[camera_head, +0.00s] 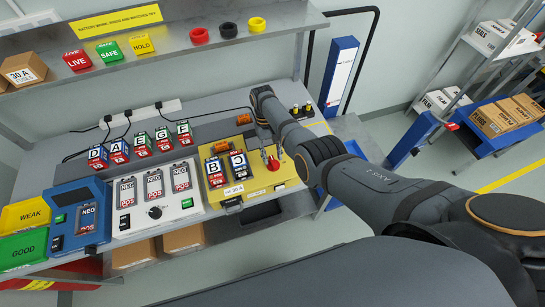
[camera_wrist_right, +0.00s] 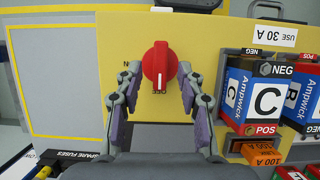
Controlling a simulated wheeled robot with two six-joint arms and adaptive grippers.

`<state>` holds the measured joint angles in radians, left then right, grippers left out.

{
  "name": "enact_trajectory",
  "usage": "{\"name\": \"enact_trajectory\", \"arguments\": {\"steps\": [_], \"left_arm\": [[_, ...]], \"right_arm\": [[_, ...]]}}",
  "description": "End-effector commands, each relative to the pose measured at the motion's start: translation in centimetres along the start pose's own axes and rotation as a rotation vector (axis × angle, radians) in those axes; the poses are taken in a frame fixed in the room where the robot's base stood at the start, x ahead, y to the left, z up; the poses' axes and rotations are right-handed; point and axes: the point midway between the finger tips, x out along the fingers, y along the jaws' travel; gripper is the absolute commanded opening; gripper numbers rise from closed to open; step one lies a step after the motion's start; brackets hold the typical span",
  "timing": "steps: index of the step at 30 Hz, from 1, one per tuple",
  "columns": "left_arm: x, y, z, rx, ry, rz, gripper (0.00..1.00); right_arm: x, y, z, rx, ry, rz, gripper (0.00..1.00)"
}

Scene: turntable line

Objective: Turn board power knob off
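The red power knob (camera_head: 273,164) sits on the right part of the yellow board (camera_head: 291,184). In the right wrist view the knob (camera_wrist_right: 160,66) faces me, with a white pointer line reaching down over small lettering that I cannot read. My right gripper (camera_head: 270,156) is at the knob. In the wrist view its two fingers (camera_wrist_right: 158,82) stand on either side of the knob, with narrow gaps showing, so it looks open around it. A label left of the knob is partly hidden. My left gripper is out of view.
Two batteries (camera_head: 228,168) stand on the board left of the knob; one shows a C in the wrist view (camera_wrist_right: 265,98). A white charger (camera_head: 154,213), a blue tester (camera_head: 77,238) and yellow and green bins lie further left. A shelf runs behind.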

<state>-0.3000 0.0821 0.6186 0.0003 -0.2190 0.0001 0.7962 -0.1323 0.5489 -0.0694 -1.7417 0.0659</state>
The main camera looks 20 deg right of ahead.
Motion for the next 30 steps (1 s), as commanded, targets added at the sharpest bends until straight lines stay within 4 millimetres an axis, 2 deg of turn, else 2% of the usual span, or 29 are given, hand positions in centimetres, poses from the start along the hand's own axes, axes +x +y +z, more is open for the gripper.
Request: {"name": "enact_trajectory", "arguments": {"steps": [6,12,17,30], "left_arm": [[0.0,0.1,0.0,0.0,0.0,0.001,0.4],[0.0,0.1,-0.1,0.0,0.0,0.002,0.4],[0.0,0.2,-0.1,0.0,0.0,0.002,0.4],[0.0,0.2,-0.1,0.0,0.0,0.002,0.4]], "right_arm": [[-5.6,0.0,-0.1,-0.001,0.007,0.0,0.39],[-9.3,0.0,-0.1,0.0,0.005,0.0,0.39],[-10.4,0.0,0.0,-0.001,0.002,0.0,0.39],[-10.4,0.0,0.0,0.0,0.002,0.0,0.39]]}}
